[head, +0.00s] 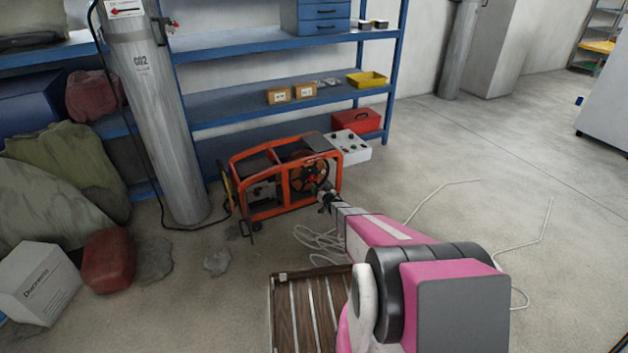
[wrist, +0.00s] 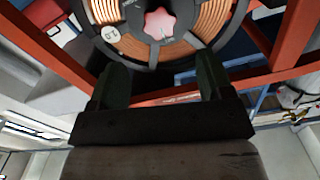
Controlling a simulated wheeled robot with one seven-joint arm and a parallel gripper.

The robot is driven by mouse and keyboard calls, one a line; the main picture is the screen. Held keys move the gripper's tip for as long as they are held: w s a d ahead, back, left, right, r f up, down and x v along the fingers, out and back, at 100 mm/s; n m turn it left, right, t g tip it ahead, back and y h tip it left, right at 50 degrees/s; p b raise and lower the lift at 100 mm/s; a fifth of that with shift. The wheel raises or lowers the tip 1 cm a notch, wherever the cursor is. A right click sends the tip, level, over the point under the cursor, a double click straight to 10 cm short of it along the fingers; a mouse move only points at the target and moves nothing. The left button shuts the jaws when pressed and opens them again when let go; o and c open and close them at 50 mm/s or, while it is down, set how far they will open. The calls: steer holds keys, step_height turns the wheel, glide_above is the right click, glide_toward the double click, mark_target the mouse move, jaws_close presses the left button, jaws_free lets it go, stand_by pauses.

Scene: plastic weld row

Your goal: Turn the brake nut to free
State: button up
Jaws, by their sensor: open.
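The brake nut (wrist: 160,23) is a pinkish-red star-shaped knob at the hub of a wire spool (wrist: 210,22), seen at the top of the wrist view. The spool carries copper-coloured wire and sits inside an orange-red frame (head: 262,207) on the floor. My gripper (wrist: 161,72) is open, its two dark fingers apart and pointing toward the spool. The nut lies beyond the fingertips in the picture, roughly centred between them, and nothing visible is held. In the head view my gripper (head: 325,196) is at the right end of the frame, just below the spool.
A grey gas cylinder (head: 157,110) stands left of the frame, and blue shelving (head: 235,108) is behind it. A white control box (head: 350,148) is at its back right. A loose white cable (head: 318,240) and a slatted wooden pallet (head: 285,312) lie in front. Floor at right is mostly clear.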

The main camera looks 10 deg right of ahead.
mark_target(312, 178)
steer(key=x, duration=0.9)
steer(key=shift+s, duration=0.1)
steer(key=c, duration=0.9)
